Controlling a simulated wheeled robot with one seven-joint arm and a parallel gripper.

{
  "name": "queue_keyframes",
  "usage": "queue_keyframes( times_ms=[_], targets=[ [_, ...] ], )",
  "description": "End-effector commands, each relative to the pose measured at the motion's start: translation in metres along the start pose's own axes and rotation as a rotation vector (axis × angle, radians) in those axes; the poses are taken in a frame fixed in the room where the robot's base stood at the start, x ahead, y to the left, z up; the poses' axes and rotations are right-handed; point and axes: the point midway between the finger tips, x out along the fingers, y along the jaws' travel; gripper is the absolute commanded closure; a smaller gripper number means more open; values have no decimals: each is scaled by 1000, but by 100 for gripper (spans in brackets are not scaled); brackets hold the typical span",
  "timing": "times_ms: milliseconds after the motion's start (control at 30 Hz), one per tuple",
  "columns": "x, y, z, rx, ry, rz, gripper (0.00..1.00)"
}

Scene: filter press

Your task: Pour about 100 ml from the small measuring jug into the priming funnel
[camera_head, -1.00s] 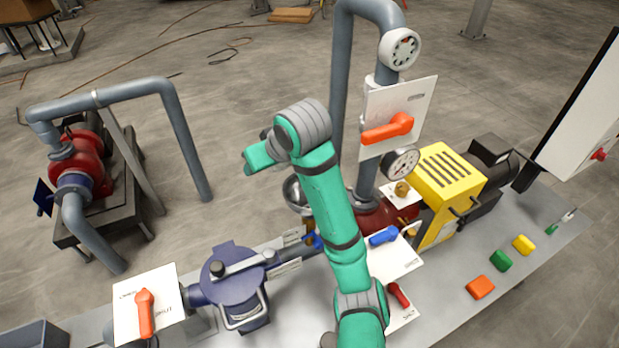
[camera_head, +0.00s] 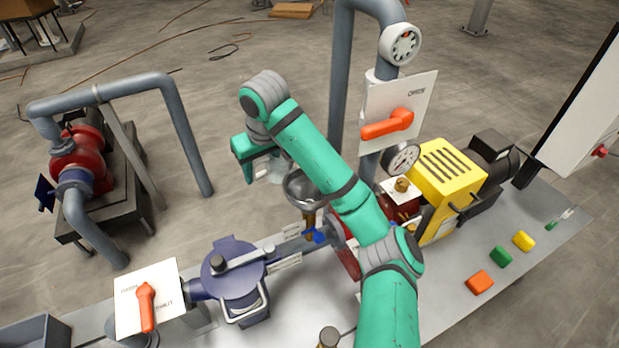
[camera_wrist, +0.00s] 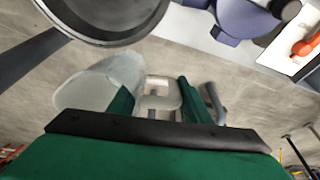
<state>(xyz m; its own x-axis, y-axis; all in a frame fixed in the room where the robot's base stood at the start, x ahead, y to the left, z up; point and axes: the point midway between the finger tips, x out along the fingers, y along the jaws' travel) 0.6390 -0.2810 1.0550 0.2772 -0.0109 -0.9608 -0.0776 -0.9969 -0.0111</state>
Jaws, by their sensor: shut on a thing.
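The small measuring jug (camera_wrist: 95,85) is pale and translucent. In the wrist view it is left of my gripper (camera_wrist: 155,100), whose dark green fingers are shut on its handle. The priming funnel (camera_head: 308,188) is a grey metal bowl on a brass stem with a blue valve handle. Its wide rim fills the upper left of the wrist view (camera_wrist: 110,28), close to the jug. In the head view my gripper (camera_head: 258,168) is left of the funnel and above it in the picture. The jug is mostly hidden there. I cannot tell its tilt or its liquid level.
A vertical grey pipe (camera_head: 341,90) rises behind the funnel, and a panel with an orange lever (camera_head: 388,125) stands to its right. A yellow guarded drive (camera_head: 445,180) is further right. A blue strainer body (camera_head: 232,275) is at lower left. Open floor lies left of my gripper.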

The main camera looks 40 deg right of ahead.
Motion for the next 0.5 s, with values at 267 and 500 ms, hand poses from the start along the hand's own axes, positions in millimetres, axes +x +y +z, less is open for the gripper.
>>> queue_keyframes(
  times_ms=[267, 500],
  targets=[
    [7, -1, -6, 1, -125, 10, 94],
    [13, -2, -10, 1, -222, 15, 94]
  ],
)
